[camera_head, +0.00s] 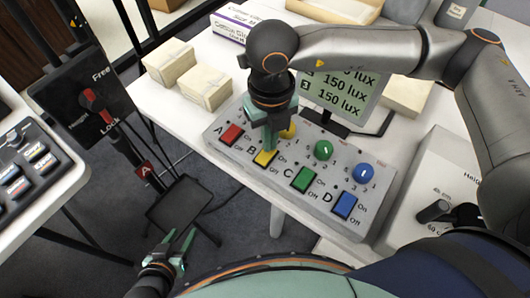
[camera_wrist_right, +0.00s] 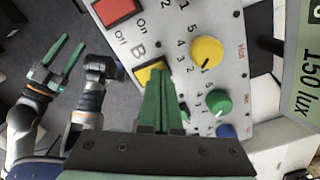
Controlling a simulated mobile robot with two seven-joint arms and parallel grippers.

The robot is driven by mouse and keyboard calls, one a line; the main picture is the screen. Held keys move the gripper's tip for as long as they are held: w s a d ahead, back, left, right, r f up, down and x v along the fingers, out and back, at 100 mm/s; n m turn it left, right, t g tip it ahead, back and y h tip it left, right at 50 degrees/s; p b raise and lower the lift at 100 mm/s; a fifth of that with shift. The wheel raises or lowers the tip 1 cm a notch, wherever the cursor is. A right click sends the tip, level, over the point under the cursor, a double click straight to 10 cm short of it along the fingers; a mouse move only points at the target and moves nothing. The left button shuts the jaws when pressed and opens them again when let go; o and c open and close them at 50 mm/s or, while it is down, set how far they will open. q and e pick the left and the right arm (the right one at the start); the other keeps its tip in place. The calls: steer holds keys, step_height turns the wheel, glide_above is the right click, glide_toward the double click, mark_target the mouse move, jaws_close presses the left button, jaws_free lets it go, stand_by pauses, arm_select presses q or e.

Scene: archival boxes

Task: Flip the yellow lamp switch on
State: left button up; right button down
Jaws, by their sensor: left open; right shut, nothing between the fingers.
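The grey switch panel (camera_head: 225,151) lies on the white table. Its yellow switch (camera_head: 264,158), marked B, also shows in the right wrist view (camera_wrist_right: 147,73), partly hidden by my fingertips. My right gripper (camera_head: 269,146) is shut and empty, pointing down with its tips at the yellow switch; I cannot tell whether they touch it. The right gripper also fills the lower middle of the wrist view (camera_wrist_right: 158,80). My left gripper (camera_head: 184,240) is open and empty, low over the floor, away from the panel.
The red switch (camera_head: 231,133), green switch (camera_head: 303,179) and blue switch (camera_head: 344,204) sit beside it. Yellow, green (camera_head: 323,150) and blue (camera_head: 363,173) knobs stand behind. A lux display (camera_head: 340,95) rises at the back. Cream boxes (camera_head: 205,88) stand at the back left.

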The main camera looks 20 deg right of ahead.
steer(key=shift+f+b, duration=0.4)
steer(key=shift+f, duration=0.05)
steer(key=shift+r, duration=0.1)
steer(key=shift+r+p, duration=0.95)
steer(key=shift+r, duration=0.65)
steer(key=shift+r+p, duration=0.95)
steer(key=shift+r, duration=0.9)
steer(key=shift+r, duration=0.1)
